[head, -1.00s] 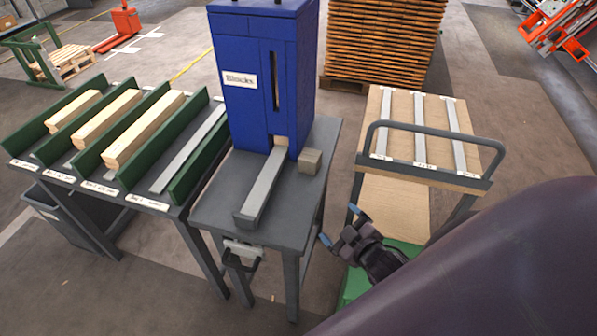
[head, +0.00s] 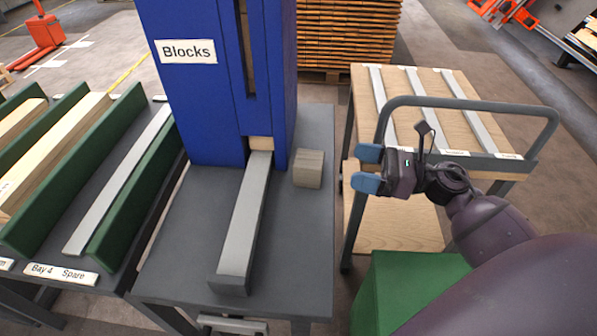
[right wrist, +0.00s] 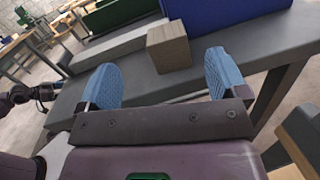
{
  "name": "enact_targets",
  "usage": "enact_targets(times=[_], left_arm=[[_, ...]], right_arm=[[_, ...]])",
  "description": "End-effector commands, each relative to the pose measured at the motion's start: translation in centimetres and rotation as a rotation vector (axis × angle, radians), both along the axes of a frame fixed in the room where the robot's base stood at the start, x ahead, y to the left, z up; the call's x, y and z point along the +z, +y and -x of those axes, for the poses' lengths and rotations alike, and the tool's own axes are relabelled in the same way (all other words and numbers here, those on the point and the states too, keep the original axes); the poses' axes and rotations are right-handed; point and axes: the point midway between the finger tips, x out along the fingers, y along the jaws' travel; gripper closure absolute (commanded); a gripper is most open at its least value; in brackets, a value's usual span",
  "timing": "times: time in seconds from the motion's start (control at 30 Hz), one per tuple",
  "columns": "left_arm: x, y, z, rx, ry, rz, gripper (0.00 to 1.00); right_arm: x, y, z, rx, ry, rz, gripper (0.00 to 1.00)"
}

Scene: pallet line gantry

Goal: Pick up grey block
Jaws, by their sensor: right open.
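The grey block (head: 309,168) is a small grey-brown cube with a faint wood-like grain. It stands on the dark table, right of the blue tower's outlet and apart from the sloping chute. My right gripper (head: 368,168) is open and empty to the right of the block, at the table's right edge, its blue fingertips pointing left towards it. In the right wrist view the block (right wrist: 169,47) lies ahead, between and beyond the two fingers (right wrist: 162,76), not touched. A dark part at the left edge of that view looks like my left gripper (right wrist: 30,93); its jaws are unclear.
The blue tower marked Blocks (head: 188,110) stands behind the block. The grey chute (head: 243,220) runs forward on its left. A trolley with a grey handle rail (head: 470,101) is at the right. Green-walled bays (head: 135,190) are at the left. The table's right front is clear.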

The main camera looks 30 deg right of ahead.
Motion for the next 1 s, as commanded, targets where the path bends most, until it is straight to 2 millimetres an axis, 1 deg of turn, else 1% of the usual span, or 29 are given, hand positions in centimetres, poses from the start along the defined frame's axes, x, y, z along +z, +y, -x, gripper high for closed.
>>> enact_targets(times=[0.03,0.13,0.27,0.43,0.6,0.77,1.0], left_arm=[[-0.9,-0.1,0.3,-0.001,0.017,0.001,0.09],[-1.1,-0.2,0.0,-0.004,0.017,0.004,0.09],[-0.8,-0.4,-0.6,-0.007,0.004,0.006,0.09],[-0.5,-0.6,-0.8,-0.008,-0.004,0.008,0.09],[-0.7,-0.5,-0.6,-0.007,0.001,0.009,0.09],[-1.0,-0.5,-0.2,-0.005,0.01,0.007,0.09],[-1.5,-0.4,0.2,-0.004,0.022,0.007,0.09]], right_arm=[[-1.3,-0.1,-0.2,0.017,-0.006,0.049,0.08],[-1.6,0.0,-0.4,0.041,-0.035,0.115,0.08],[-1.5,0.6,-1.1,0.052,-0.051,0.143,0.08],[-1.3,2.4,-2.8,0.05,-0.055,0.142,0.08],[-1.4,3.7,-4.0,0.049,-0.052,0.14,0.08],[-1.4,4.3,-4.5,0.049,-0.05,0.139,0.08],[-1.1,6.3,-6.9,0.049,-0.051,0.138,0.08]])
